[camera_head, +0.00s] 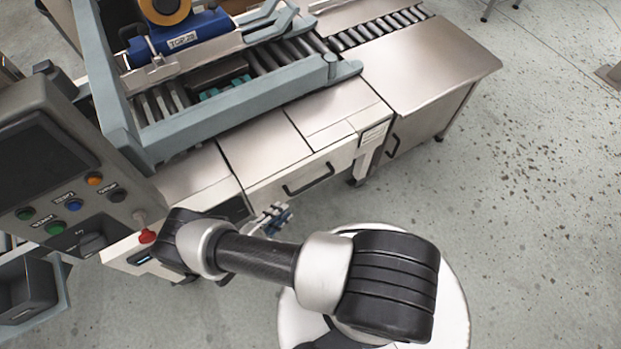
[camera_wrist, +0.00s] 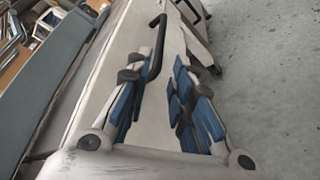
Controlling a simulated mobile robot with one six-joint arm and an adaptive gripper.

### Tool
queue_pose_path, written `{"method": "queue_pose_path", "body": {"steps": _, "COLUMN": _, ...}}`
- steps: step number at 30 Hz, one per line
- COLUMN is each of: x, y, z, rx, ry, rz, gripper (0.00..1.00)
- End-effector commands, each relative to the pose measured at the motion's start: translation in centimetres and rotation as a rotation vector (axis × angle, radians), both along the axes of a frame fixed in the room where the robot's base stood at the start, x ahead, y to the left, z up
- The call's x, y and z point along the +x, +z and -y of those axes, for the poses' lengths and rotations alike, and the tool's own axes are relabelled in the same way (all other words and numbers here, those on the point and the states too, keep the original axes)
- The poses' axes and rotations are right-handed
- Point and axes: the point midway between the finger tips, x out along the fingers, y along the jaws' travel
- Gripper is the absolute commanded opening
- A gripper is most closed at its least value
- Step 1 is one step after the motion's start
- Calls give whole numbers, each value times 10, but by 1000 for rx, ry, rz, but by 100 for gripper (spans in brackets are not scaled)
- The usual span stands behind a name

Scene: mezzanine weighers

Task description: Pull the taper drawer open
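The taper drawer has a pale front (camera_head: 338,163) below the steel top of the taping machine, and it looks closed. Its dark bar handle (camera_head: 308,181) lies across the front. My gripper (camera_head: 276,217) is left of and below the handle in the head view, partly hidden behind my arm. In the wrist view my gripper (camera_wrist: 162,78) is open, its blue-padded fingers apart with nothing clasped between them. The handle (camera_wrist: 159,40) shows beyond the fingertips, its near end close to the left finger. Whether they touch I cannot tell.
A blue taping head (camera_head: 180,40) sits above the rollers. A second dark handle (camera_head: 393,146) is on the unit at right. The speckled floor (camera_head: 500,210) at right is clear.

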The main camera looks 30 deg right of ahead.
Motion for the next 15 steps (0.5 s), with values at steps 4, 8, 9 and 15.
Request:
{"method": "queue_pose_path", "body": {"steps": 4, "x": 6, "y": -5, "z": 23, "rx": -1, "ry": -8, "rz": -4, "gripper": 21}}
{"method": "queue_pose_path", "body": {"steps": 8, "x": 16, "y": -12, "z": 49, "rx": 0, "ry": -10, "rz": -2, "gripper": 21}}
{"method": "queue_pose_path", "body": {"steps": 9, "x": 19, "y": -14, "z": 57, "rx": 0, "ry": -10, "rz": -3, "gripper": 21}}
{"method": "queue_pose_path", "body": {"steps": 15, "x": 35, "y": -24, "z": 97, "rx": 1, "ry": -10, "rz": -3, "gripper": 21}}
